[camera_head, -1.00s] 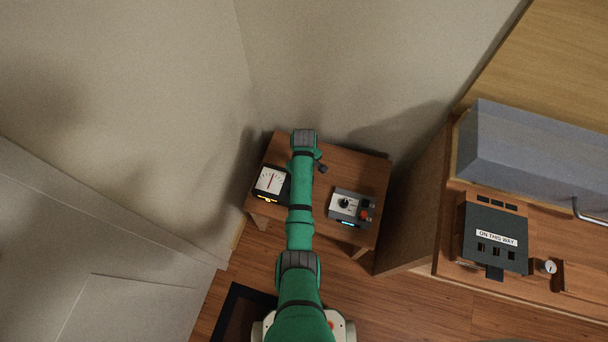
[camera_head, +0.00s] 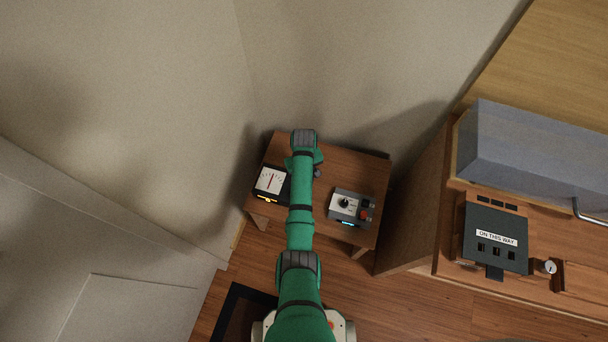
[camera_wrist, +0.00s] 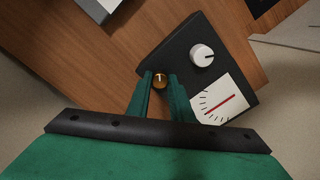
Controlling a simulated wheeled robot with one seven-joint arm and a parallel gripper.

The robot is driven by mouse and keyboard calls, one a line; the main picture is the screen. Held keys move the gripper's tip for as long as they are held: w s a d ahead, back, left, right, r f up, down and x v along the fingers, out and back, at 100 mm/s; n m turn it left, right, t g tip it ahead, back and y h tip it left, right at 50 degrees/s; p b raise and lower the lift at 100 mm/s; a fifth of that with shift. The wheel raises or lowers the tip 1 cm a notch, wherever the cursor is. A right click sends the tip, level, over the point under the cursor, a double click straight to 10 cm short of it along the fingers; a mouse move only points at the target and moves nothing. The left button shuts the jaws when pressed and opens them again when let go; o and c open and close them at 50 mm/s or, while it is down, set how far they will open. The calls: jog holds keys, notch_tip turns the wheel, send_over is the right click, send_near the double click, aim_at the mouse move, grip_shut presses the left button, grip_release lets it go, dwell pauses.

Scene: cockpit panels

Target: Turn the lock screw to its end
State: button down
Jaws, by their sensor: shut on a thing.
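The lock screw is a small brass-coloured round head (camera_wrist: 159,80) near the edge of a black meter unit, seen in the wrist view. My gripper (camera_wrist: 160,84) has its two green fingers on either side of the screw and is shut on it. In the head view my green arm reaches over the small table and hides the gripper and the screw. The meter unit (camera_head: 270,182) shows beside my arm, with a white dial face and red needle. In the wrist view a white knob (camera_wrist: 202,55) stands on the unit, close to the dial (camera_wrist: 222,104).
A grey control box (camera_head: 350,207) with a knob and red button stands on the wooden table (camera_head: 345,165), right of my arm. A cabinet with a dark panel (camera_head: 494,239) labelled "ON THIS WAY" stands further right. Walls close in behind the table.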

jog(key=m, duration=1.1)
jog(key=shift+m, duration=1.6)
jog(key=c, duration=1.6)
grip_release()
jog(key=shift+o, duration=0.2)
notch_tip(320, 180, up, 11)
